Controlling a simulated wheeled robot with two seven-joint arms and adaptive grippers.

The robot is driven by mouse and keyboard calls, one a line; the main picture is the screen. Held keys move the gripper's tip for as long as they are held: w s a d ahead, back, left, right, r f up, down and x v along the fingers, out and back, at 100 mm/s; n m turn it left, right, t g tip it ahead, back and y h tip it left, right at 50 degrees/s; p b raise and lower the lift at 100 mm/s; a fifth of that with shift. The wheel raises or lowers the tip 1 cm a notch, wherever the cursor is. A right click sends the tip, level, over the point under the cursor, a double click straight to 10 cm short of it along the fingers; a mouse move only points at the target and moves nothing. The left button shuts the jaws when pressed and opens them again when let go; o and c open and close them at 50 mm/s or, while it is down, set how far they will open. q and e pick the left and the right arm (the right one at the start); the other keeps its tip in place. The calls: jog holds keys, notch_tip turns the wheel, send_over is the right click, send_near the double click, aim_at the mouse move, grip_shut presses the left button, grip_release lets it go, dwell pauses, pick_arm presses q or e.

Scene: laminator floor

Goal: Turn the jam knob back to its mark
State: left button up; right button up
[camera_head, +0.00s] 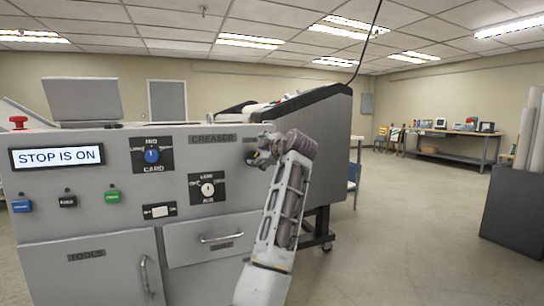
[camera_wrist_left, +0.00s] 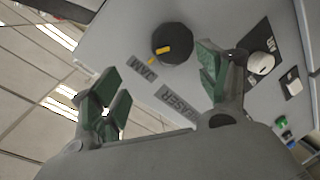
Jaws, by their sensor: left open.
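The jam knob (camera_wrist_left: 181,38) is a black round knob with a yellow pointer bar in the left wrist view. A small yellow mark (camera_wrist_left: 151,61) lies on the grey panel just outside its rim, beside a label that reads like JAM upside down. The pointer's outer end is close to this mark, but I cannot tell their exact alignment. In the head view the knob is mostly hidden by my left gripper (camera_head: 257,153). In the left wrist view the gripper (camera_wrist_left: 162,85) has its green-padded fingers wide apart and empty, with the knob beyond the gap. My right gripper is not in view.
The grey machine front carries a blue card knob (camera_head: 152,156), a white knob (camera_head: 208,189), several push buttons and a display (camera_head: 57,156) reading STOP IS ON. A red button (camera_head: 18,121) sits on top at left. Open floor (camera_head: 410,230) lies to the right.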

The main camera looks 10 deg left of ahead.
pick_arm(q)
jog(key=f+b+v, duration=0.1)
jog(key=v, duration=0.6)
jog(key=shift+s+d+b, duration=0.25)
jog(key=shift+d+b, duration=0.05)
dwell(0.9)
dwell(0.4)
jog(key=shift+p, duration=0.3)
